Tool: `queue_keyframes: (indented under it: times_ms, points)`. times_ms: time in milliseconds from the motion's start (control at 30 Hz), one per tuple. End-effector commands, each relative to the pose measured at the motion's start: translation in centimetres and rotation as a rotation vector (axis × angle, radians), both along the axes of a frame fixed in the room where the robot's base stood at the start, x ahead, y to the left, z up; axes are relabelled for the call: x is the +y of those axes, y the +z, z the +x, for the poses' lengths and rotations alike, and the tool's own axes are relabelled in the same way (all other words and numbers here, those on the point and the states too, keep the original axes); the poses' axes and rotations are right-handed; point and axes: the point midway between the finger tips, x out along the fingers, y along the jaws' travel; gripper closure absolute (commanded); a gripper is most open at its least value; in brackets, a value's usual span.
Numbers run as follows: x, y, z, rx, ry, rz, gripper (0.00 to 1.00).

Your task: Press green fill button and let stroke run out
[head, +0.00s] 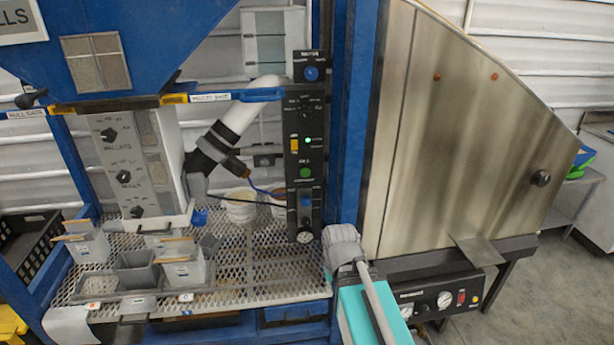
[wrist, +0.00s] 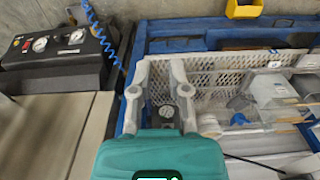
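The green fill button (head: 306,172) sits on the lower half of a black upright control panel (head: 292,190) in the head view. A small green light (head: 308,140) glows above it. My gripper (head: 341,238) is low and to the right of the panel, apart from the button. In the wrist view my gripper (wrist: 161,64) shows two grey fingers spread apart with mesh visible between them and nothing held. The button cannot be made out in the wrist view.
A blue post (head: 352,120) stands right of the panel, beside a large steel cabinet (head: 450,130). A mesh shelf (head: 250,255) carries small grey bins (head: 135,270). A gauge box (head: 440,298) shows at lower right. A blue coiled hose (wrist: 103,38) hangs left of my fingers.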

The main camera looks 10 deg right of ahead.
Motion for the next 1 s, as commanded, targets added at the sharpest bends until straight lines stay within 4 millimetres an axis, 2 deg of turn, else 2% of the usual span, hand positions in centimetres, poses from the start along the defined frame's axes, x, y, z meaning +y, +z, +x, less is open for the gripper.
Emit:
queue_keyframes:
  times_ms: [67, 267, 500, 800, 1000]
  points:
    - [0.3, -0.2, 0.7, -0.021, -0.008, 0.015, 1.00]
    - [1.6, -0.8, 3.6, -0.127, -0.055, 0.092, 1.00]
    - [3.8, -0.8, 9.2, -0.323, -0.170, 0.253, 1.00]
    - [5.7, 1.0, 16.2, -0.568, -0.369, 0.488, 1.00]
    - [5.9, 2.8, 20.3, -0.715, -0.525, 0.651, 1.00]
